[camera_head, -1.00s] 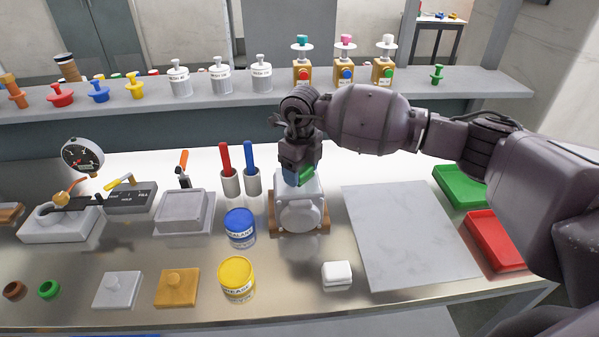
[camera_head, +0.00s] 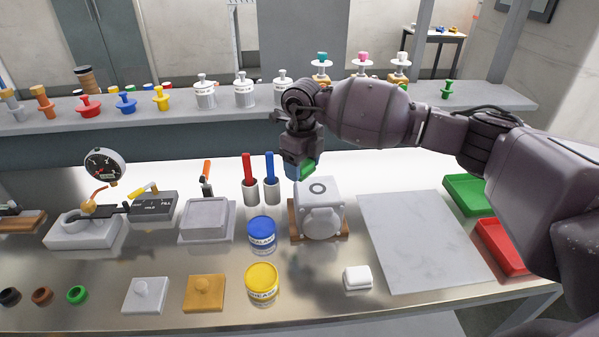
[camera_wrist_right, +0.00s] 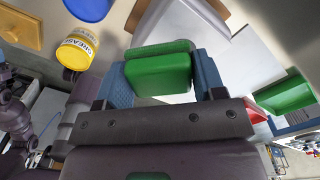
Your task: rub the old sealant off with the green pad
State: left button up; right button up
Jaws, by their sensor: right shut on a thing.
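The green pad (camera_head: 308,169) is gripped between the blue fingertips of my right gripper (camera_head: 300,172). The wrist view shows the pad (camera_wrist_right: 158,75) held between both fingers (camera_wrist_right: 162,88). The gripper points down over the back left of a pale housing (camera_head: 322,222) on a brown base. A dark ring (camera_head: 317,188) shows on the housing's top face; I cannot tell whether it is sealant or a groove. The pad appears apart from this ring, slightly above and behind it. My left gripper is not in view.
A blue sealant tin (camera_head: 262,234) and a yellow grease tin (camera_head: 262,284) stand left of the housing. Red and blue sticks stand in cups (camera_head: 251,190) behind the tins. A white block (camera_head: 357,278) lies in front. A grey slab (camera_head: 425,240) lies bare at right.

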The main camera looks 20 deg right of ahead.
notch_tip(320, 180, up, 3)
jog(key=shift+f+p, duration=0.15)
jog(key=shift+p, duration=0.35)
jog(key=shift+r, duration=0.4)
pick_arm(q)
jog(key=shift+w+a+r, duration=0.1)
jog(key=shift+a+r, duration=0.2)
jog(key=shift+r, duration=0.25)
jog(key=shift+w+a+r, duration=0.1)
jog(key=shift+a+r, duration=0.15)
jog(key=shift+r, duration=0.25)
pick_arm(e)
jog(key=shift+f, duration=0.1)
